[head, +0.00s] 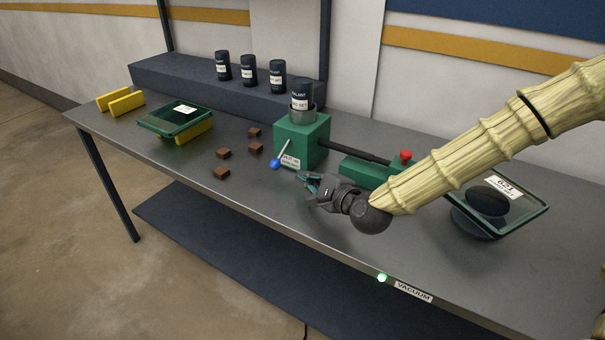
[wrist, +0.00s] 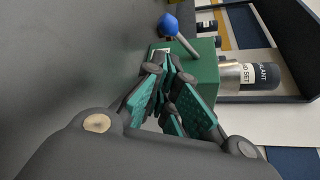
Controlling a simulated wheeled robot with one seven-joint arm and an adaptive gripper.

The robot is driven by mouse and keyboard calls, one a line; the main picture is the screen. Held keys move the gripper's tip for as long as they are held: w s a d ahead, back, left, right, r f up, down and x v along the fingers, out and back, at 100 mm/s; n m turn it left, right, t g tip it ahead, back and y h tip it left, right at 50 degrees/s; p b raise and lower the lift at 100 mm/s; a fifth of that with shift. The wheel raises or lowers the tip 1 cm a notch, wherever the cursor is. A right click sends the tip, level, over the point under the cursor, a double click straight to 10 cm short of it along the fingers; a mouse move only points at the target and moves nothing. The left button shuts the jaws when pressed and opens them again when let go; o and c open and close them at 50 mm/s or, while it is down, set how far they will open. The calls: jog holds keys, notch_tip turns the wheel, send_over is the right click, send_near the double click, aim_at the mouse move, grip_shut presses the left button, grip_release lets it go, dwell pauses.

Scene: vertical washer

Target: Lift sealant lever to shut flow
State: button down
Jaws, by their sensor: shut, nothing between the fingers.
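The sealant lever (head: 284,153) is a thin metal rod with a blue ball knob (head: 275,164), on the front of a green box (head: 303,140). The rod slopes down and left to the knob. A dark sealant canister (head: 302,95) stands in a metal cup on the box. In the wrist view the lever (wrist: 187,46) and blue knob (wrist: 169,22) show beyond the fingers. My gripper (head: 302,177) is shut and empty, just right of the knob and apart from it in the head view. Its teal-padded fingers (wrist: 165,85) hide part of the green box (wrist: 205,70).
Several brown blocks (head: 222,173) lie left of the lever. A green tray (head: 175,118) on yellow supports is further left. A red button (head: 405,156) tops a green unit at right, near a tilted glass-topped frame (head: 503,207). Several canisters (head: 249,70) stand on the back shelf. The table's front middle is clear.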

aim_at(281, 154)
jog(key=p+x, duration=0.1)
jog(key=x, duration=0.8)
jog(key=shift+p, duration=0.35)
jog(key=shift+s+a+r+m+g, duration=0.3)
jog(key=shift+m+g, duration=0.1)
jog(key=shift+m, duration=0.1)
jog(key=shift+s+a+r+m+g+p, duration=0.2)
jog(key=shift+s+r+m+g+p, duration=0.2)
jog(key=shift+r+m+g, duration=0.3)
jog(key=r+m, duration=0.1)
jog(key=r+m+g+y, duration=0.1)
jog(key=s+r+m+g+p, duration=0.1)
jog(key=shift+a+m+y, duration=0.3)
jog(key=shift+a+y, duration=0.05)
jog(key=shift+y, duration=0.05)
jog(key=shift+f, duration=0.15)
jog(key=shift+r+p, duration=0.4)
jog(key=shift+r, duration=0.4)
